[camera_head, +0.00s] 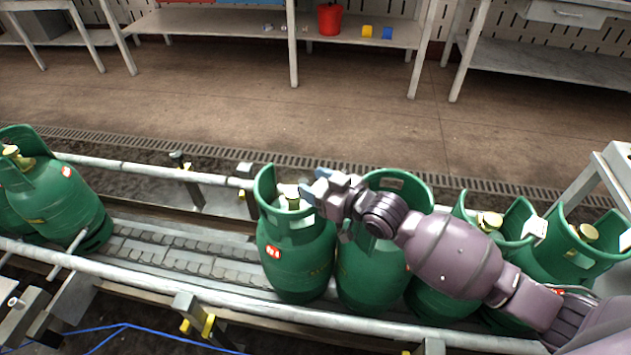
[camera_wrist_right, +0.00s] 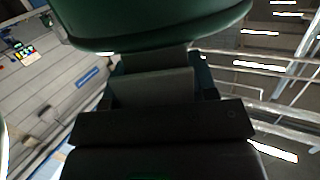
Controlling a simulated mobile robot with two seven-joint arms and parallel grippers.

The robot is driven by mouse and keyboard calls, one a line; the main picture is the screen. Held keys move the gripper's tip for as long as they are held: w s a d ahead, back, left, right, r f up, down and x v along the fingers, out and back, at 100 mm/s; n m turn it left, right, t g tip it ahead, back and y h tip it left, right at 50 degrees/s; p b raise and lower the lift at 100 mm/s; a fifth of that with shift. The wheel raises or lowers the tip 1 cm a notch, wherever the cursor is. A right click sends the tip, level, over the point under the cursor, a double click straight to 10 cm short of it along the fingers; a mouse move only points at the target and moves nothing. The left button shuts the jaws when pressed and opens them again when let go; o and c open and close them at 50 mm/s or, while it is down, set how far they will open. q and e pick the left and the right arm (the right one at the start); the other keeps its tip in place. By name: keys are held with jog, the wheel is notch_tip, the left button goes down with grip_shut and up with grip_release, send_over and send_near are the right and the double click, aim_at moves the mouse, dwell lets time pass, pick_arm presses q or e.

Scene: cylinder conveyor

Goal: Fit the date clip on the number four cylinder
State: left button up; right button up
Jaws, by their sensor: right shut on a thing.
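A green gas cylinder (camera_head: 297,255) stands upright on the conveyor, first from the left in the right-hand group. It has a small red-and-white label, its number too small to read surely. My right gripper (camera_head: 313,189) is at the right side of this cylinder's collar, its bluish fingertips at the rim. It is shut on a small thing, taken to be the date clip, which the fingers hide. I cannot tell whether the clip touches the collar. In the right wrist view a green curved surface (camera_wrist_right: 150,22) fills the top, just beyond the gripper. My left gripper is not in view.
More green cylinders stand close on the right, partly behind my right arm; one collar carries a white tag (camera_head: 536,228). Other cylinders (camera_head: 62,200) stand at the left. The conveyor (camera_head: 180,252) between is empty. Rails (camera_head: 150,284) run along it. A shelf behind holds a red bucket (camera_head: 330,18).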

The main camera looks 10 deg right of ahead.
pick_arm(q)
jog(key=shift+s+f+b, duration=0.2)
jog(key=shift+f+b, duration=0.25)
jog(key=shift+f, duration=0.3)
pick_arm(e)
jog(key=shift+f, duration=1.1)
jog(key=o, duration=1)
pick_arm(q)
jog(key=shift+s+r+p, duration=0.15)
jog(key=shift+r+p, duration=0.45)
jog(key=shift+p, duration=0.05)
pick_arm(e)
jog(key=v, duration=1.1)
jog(key=shift+r, duration=0.1)
